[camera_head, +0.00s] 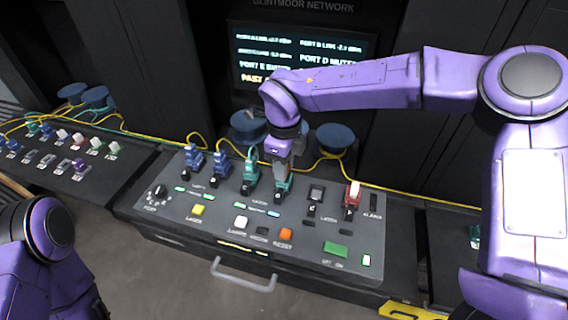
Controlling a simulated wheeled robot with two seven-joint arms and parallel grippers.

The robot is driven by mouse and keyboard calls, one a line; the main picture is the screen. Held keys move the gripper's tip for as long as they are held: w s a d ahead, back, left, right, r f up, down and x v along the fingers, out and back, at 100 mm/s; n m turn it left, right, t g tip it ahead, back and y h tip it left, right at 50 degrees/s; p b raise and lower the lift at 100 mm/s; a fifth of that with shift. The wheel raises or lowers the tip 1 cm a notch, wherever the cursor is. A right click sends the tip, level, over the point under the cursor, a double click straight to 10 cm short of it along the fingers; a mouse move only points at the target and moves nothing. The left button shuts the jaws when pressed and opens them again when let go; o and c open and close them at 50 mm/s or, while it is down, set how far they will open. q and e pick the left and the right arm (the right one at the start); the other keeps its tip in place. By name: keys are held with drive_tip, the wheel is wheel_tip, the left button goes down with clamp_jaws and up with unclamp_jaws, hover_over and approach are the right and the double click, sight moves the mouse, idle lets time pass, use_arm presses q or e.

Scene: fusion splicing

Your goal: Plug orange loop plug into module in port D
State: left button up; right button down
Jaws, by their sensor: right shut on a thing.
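A row of modules stands in the ports along the back of the sloped black console (150,212). Two are blue (194,158), and a teal one (251,172) stands to their right. Another teal module (283,190) stands right of that, under my right gripper (281,172). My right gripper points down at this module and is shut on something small. The fingers hide it, so I cannot tell how it sits relative to the module. I cannot make out the orange loop plug. My left arm shows at lower left, with its gripper out of view.
A screen (295,60) with port readings stands behind the console. Round blue reels (336,138) and yellow cables lie along the back edge. A red-and-white module (352,198) stands further right. Lit buttons, an orange one (286,235) among them, cover the front panel. Another panel (70,185) is at left.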

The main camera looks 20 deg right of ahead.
drive_tip(key=shift+f, duration=0.2)
drive_tip(key=c, duration=0.8)
unclamp_jaws()
drive_tip(key=shift+o, duration=0.2)
